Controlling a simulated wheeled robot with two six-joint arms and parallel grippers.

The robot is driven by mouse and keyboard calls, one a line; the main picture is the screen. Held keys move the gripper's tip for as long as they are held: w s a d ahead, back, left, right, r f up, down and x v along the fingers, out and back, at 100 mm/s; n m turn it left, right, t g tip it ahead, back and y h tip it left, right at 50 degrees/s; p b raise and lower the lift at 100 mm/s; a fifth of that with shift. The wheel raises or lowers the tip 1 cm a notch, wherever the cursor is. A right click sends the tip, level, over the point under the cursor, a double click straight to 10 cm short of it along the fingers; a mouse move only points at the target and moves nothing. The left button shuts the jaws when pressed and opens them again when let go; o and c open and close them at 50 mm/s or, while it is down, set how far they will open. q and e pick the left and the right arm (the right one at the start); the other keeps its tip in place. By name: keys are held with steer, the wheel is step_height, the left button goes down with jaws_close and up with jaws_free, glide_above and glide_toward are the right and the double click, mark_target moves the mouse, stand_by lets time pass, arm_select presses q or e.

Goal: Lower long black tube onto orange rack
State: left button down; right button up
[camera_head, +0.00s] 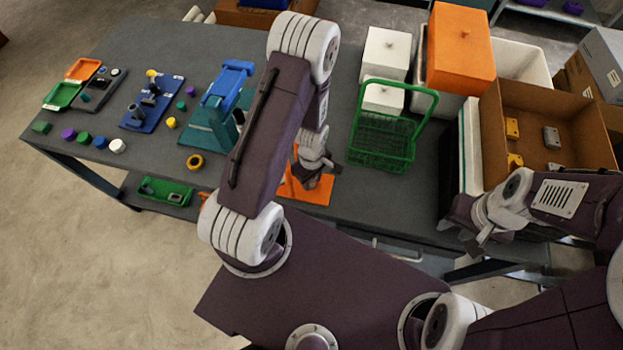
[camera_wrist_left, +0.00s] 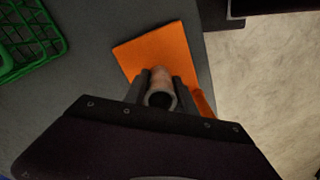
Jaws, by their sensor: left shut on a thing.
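The orange rack (camera_head: 321,196) lies flat on the grey table, partly hidden by my left arm; it also shows in the left wrist view (camera_wrist_left: 150,48). My left gripper (camera_head: 311,183) is over the rack. In the left wrist view its two fingers (camera_wrist_left: 159,92) are shut on a tube (camera_wrist_left: 161,78), seen nearly end-on, with a dark hollow mouth and a brownish-looking side. I cannot tell whether the tube's lower end touches the rack. My right gripper (camera_head: 478,240) is at the table's right front edge, away from the rack; its opening is unclear.
A green wire basket (camera_head: 380,140) stands right of the rack. A cardboard box (camera_head: 550,120) stands at the right. The table's front edge is close to the rack.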

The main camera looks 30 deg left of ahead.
arm_select(q)
steer(key=shift+c, duration=2.3)
jaws_free()
steer(key=shift+r, duration=0.1)
step_height(320, 180, up, 8)
steer(key=p, duration=0.7)
steer(key=shift+p, duration=0.4)
